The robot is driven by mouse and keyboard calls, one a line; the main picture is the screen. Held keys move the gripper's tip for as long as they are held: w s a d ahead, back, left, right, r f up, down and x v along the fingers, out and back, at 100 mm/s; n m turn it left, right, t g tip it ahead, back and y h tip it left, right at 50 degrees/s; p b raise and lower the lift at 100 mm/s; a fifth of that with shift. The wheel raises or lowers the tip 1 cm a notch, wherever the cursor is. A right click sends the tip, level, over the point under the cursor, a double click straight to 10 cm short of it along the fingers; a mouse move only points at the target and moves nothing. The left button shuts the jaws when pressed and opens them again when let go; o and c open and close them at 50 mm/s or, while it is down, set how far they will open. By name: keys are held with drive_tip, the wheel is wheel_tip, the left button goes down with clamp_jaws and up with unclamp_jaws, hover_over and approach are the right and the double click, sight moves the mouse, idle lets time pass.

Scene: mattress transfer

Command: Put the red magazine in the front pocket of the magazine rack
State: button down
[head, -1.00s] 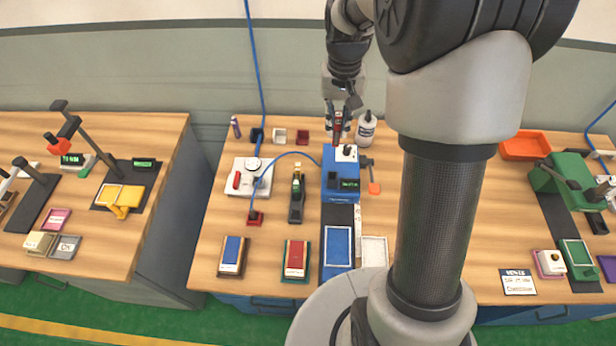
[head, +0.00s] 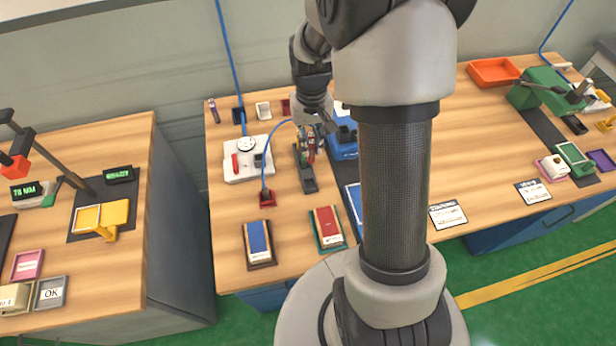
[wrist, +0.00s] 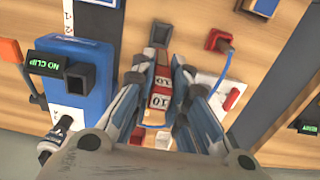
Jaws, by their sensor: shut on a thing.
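The red magazine (wrist: 161,88), with white labels reading 10, is clamped between the fingers of my gripper (wrist: 165,72) in the wrist view. In the head view the magazine (head: 312,150) shows as a small red piece below my gripper (head: 312,138). The magazine rack (head: 308,182) is a narrow dark stand under and just in front of it. Its front pocket (wrist: 161,33), a black opening that looks empty, lies a little beyond the fingertips in the wrist view. The rear of the rack is mostly hidden by my gripper and the magazine; I cannot tell whether they touch.
A blue machine (wrist: 80,88) with a NO CLIP display stands close beside the rack. A white board (head: 248,158) with a blue cable lies on the other side. Blue and red trays lie near the table edge.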

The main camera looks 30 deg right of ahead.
wheel_tip(320, 180, down, 13)
drive_tip(key=b, duration=0.3)
drive_tip(key=shift+a+f, duration=0.1)
drive_tip(key=shift+f, duration=0.05)
drive_tip(key=shift+f+b, duration=0.15)
drive_tip(key=shift+b, duration=0.2)
drive_tip(key=c, duration=1.6)
unclamp_jaws()
drive_tip(key=shift+o, duration=0.2)
